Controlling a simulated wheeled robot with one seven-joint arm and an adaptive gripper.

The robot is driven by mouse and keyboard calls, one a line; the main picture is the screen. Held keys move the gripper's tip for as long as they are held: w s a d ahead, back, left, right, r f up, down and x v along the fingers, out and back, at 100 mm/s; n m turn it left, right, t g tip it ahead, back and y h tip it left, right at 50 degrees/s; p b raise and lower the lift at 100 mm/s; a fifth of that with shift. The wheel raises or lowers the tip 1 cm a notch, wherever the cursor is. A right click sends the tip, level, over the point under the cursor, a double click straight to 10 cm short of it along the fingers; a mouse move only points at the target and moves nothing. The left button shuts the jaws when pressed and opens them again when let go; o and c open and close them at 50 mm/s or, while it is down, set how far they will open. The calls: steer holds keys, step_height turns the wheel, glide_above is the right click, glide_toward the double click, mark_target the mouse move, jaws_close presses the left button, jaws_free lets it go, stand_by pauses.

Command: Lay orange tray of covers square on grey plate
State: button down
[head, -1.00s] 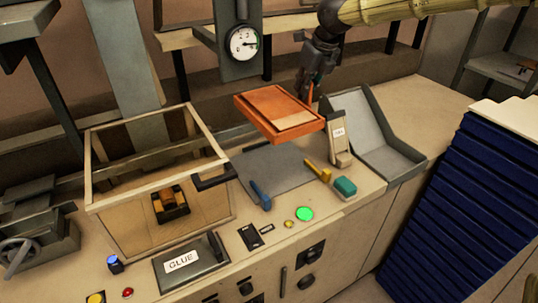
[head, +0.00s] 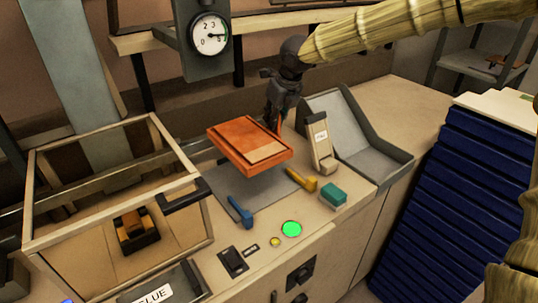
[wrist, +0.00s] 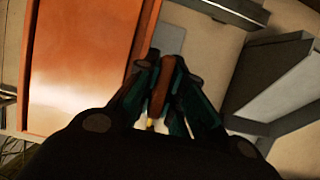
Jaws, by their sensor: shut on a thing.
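The orange tray (head: 227,140) hangs above the grey plate (head: 262,192) on the bench, with a gap between them in the head view. In the wrist view my gripper (wrist: 162,90) closes around an orange-brown part, with the tray (wrist: 80,60) filling the left. The tray hides the plate's back part, so I cannot tell how square it is over the plate.
A blue clamp (head: 240,211) and a yellow clamp (head: 304,181) stand at the plate's front and right. A labelled upright block (head: 321,146), teal block (head: 333,195) and grey sloped tray (head: 345,122) are at right. A wooden frame box (head: 60,240) stands at left.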

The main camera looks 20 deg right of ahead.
step_height(320, 180, down, 13)
steer(key=shift+r+p, duration=0.2)
steer(key=shift+p, duration=0.95)
steer(key=shift+f, duration=0.15)
steer(key=c, duration=1.5)
jaws_free()
steer(key=b+v, duration=0.2)
steer(key=v, duration=1)
